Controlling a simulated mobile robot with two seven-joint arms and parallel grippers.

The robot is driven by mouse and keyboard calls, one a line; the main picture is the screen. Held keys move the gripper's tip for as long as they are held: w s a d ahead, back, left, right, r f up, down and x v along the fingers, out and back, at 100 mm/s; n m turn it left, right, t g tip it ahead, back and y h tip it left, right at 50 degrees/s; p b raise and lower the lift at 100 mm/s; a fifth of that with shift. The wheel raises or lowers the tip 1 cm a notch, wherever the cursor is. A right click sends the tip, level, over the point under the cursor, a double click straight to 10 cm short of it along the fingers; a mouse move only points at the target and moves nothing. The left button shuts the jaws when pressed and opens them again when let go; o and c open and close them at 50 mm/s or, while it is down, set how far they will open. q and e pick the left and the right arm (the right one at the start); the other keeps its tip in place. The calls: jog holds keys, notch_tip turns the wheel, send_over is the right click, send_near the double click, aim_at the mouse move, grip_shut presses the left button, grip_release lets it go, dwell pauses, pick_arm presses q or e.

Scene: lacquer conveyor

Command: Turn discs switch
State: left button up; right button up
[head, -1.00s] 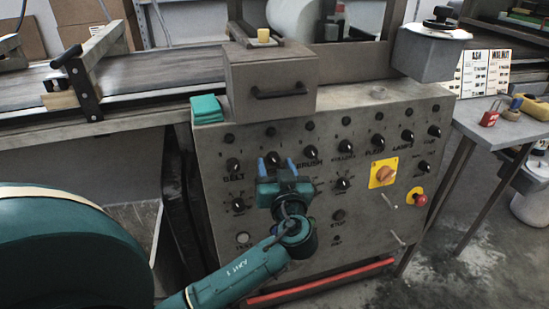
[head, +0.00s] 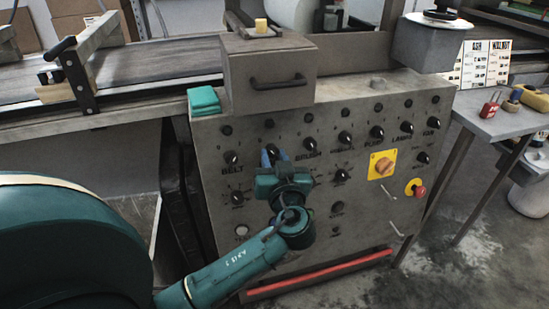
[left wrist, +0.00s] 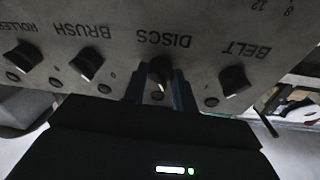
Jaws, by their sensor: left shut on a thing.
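The discs switch (left wrist: 160,70) is a dark knob beside the printed word DISCS, which appears upside down in the left wrist view. My left gripper (left wrist: 158,82) has its two blue fingers on either side of this knob and is shut on it. In the head view my left gripper (head: 273,157) reaches up to the grey control panel (head: 215,175), between the BELT and BRUSH knobs. The fingers and wrist partly cover the discs switch and its label there. My right gripper is not in view.
The belt knob (head: 231,157) and brush knob (head: 302,146) stand close on either side. More knobs, a yellow-plated orange switch (head: 384,165) and a red button (head: 420,191) are to the right. A box with a handle (head: 270,75) sits above the panel.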

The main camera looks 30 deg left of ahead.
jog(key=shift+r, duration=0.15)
pick_arm(q)
jog(key=shift+r+m+h+p, duration=0.2)
jog(key=shift+m+h+p, duration=0.1)
jog(key=shift+m+p, duration=0.85)
jog(key=m+p, duration=0.2)
jog(key=m, duration=0.1)
jog(key=m+h+p, duration=0.1)
jog(key=m+p, duration=0.1)
jog(key=shift+s+a+r, duration=0.1)
jog(key=shift+a+r, duration=0.05)
jog(key=shift+r, duration=0.1)
jog(key=shift+m+h+p, duration=0.3)
jog(key=shift+m+p, duration=0.1)
jog(key=shift+m, duration=0.15)
jog(key=m+p, duration=0.3)
jog(key=shift+h, duration=0.3)
jog(key=shift+m+p, duration=0.85)
jog(key=shift+m, duration=0.05)
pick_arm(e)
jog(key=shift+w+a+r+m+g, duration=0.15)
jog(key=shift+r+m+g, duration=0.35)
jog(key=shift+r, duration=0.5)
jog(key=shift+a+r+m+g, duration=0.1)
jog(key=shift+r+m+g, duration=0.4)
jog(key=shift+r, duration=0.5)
pick_arm(q)
jog(key=shift+f, duration=0.1)
jog(key=o, duration=0.9)
jog(key=shift+o, duration=0.2)
